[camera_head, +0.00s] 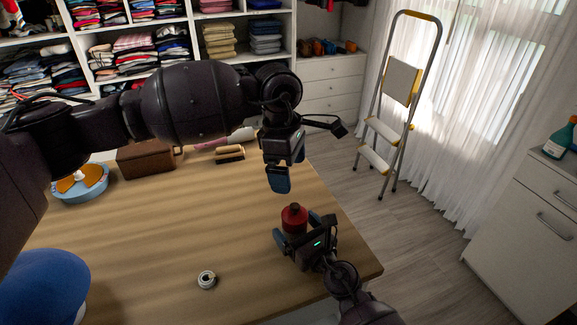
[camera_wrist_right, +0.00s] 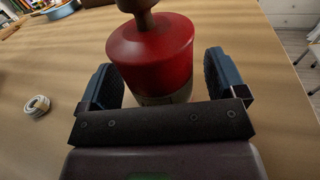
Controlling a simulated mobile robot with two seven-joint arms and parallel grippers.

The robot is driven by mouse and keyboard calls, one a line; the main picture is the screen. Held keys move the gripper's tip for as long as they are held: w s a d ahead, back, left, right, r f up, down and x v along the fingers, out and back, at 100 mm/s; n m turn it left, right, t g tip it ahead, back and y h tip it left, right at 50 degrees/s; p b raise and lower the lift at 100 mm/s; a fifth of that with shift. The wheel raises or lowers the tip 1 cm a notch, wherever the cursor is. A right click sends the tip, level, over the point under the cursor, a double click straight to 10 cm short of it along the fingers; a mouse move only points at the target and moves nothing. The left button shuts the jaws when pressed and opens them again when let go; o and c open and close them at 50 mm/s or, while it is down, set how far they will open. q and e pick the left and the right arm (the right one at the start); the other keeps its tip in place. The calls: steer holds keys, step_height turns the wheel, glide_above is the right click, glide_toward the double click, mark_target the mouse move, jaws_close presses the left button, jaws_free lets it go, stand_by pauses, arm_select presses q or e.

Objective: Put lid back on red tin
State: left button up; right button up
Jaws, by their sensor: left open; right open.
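The red tin (camera_head: 293,218) stands upright near the right end of the wooden table. In the right wrist view the tin (camera_wrist_right: 152,55) has a red shoulder, a paler lower band and a brown knob-like piece (camera_wrist_right: 138,8) on top, cut off by the frame edge. I cannot tell whether that piece is the lid; no separate lid shows. My right gripper (camera_head: 303,232) is open, with one blue finger on each side of the tin; gaps show beside it. My left gripper (camera_head: 279,178) is open and empty, above the table beyond the tin, its fingers seen nearly edge-on.
A white ring-shaped roll (camera_head: 207,281) lies on the table (camera_head: 150,235). A brown box (camera_head: 146,158), a brush (camera_head: 230,154) and a blue round tray (camera_head: 82,186) stand along the far side. A blue rounded object (camera_head: 42,287) is front left. The table's middle is clear.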

steer(key=v, duration=1)
steer(key=shift+r, duration=0.1)
